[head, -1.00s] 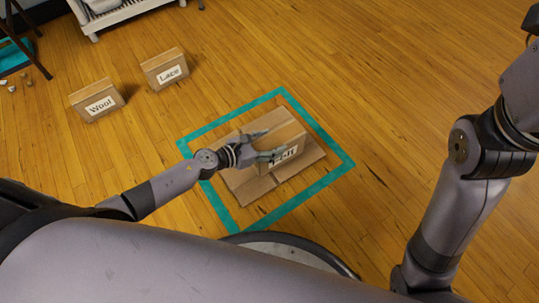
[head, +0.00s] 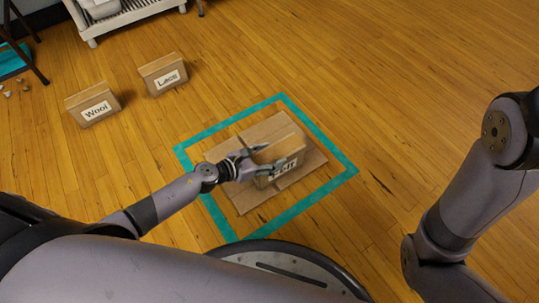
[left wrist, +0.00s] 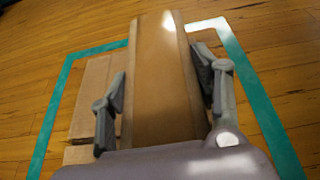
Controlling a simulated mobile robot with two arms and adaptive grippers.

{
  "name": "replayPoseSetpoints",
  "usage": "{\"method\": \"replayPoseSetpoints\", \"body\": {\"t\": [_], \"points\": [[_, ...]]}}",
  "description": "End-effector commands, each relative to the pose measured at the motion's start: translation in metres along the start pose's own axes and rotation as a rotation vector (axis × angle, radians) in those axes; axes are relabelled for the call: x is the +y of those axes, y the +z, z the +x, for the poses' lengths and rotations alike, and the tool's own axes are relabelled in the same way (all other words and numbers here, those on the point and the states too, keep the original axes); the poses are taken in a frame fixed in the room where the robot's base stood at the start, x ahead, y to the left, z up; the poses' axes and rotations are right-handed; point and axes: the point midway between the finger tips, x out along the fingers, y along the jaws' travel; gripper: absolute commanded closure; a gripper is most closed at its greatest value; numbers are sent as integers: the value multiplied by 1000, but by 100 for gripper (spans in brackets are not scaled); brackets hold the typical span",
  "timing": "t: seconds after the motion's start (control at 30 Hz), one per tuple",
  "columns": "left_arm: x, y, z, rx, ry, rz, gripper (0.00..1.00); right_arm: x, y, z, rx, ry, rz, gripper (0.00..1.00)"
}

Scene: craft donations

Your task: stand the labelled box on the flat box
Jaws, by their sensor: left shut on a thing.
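The labelled box (head: 272,137) is a brown cardboard box with a white label partly hidden by a finger. It also fills the middle of the left wrist view (left wrist: 161,75). My left gripper (head: 275,160) is shut on it, with one finger on each side. The box is upright over the flat box (head: 240,196), a low cardboard box inside a teal tape square. Part of the flat box shows left of the held box in the left wrist view (left wrist: 92,95). I cannot tell whether the two boxes touch. My right gripper is out of view.
A box labelled Wool (head: 93,104) and one labelled Lace (head: 163,73) stand on the wooden floor at the upper left. The teal tape (head: 340,186) lies flat on the floor. A white slatted rack (head: 125,14) stands at the top. Floor to the right is clear.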

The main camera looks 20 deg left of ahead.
Motion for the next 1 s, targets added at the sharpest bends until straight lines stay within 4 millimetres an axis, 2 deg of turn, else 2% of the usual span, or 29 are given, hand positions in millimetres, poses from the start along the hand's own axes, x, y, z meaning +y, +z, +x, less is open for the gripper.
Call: {"method": "replayPoseSetpoints", "body": {"t": [0.07, 0.1, 0.37, 0.67, 0.83, 1.0], "points": [[0, -2, 2, -3, 1, 0, 100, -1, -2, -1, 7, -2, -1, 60], [0, -2, 1, -1, 0, 0, 40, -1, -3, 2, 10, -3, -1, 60], [0, -2, 1, 0, 0, 0, 23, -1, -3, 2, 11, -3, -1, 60], [0, -1, 1, 0, 0, 0, 22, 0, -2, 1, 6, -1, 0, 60], [0, 8, -3, 0, 0, 0, 22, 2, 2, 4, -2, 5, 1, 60], [0, 6, -38, 4, 1, 0, 22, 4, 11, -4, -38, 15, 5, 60]]}}
